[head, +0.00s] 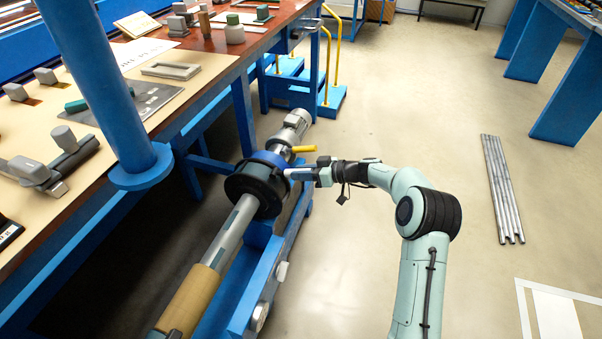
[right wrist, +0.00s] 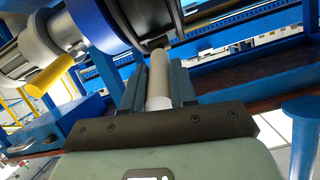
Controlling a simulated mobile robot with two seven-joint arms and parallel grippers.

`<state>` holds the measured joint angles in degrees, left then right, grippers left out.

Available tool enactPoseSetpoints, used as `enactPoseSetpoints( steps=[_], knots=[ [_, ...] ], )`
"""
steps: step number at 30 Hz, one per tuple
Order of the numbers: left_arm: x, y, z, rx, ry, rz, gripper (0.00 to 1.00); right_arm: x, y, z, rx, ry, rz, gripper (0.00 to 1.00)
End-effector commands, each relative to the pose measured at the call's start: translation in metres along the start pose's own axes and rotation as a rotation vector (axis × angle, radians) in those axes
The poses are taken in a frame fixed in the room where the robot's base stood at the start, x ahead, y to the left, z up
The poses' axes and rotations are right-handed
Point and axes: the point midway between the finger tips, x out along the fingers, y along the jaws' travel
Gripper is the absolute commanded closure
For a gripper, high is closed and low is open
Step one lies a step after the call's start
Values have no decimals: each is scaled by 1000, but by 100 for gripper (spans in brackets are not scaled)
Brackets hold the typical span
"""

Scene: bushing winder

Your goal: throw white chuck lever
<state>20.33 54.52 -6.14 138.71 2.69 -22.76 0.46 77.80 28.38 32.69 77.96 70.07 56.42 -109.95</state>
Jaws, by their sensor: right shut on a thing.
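The white chuck lever (right wrist: 158,82) is a pale round bar in the right wrist view. It reaches toward the dark chuck (right wrist: 150,16) of the winder. My right gripper (right wrist: 159,88) is shut on the lever, with one finger on each side. In the head view my right gripper (head: 291,174) is beside the chuck (head: 255,186), and the lever is mostly hidden there. My left gripper is not in view.
A yellow handle (head: 304,149) sticks out beyond the chuck and also shows in the right wrist view (right wrist: 48,76). A wound shaft (head: 190,300) runs toward the front. A blue post (head: 95,80) and workbench stand left. Floor on the right is open, with metal bars (head: 502,190).

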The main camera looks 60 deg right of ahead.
Motion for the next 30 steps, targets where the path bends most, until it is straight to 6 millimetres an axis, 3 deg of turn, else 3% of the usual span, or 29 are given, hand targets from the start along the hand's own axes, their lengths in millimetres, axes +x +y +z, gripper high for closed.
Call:
enactPoseSetpoints(
  steps=[8,9,11,12,23,30],
  knots=[
    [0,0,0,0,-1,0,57,0,0,2,5,-1,-2,100],
    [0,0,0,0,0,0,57,0,0,2,5,-1,-2,70],
    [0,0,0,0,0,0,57,0,0,3,5,-1,-2,51],
    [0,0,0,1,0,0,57,0,0,2,5,-1,-2,48],
    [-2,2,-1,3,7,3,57,-6,0,1,3,-2,1,48],
    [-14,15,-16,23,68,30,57,-50,1,0,4,-3,4,48]
  ],
)
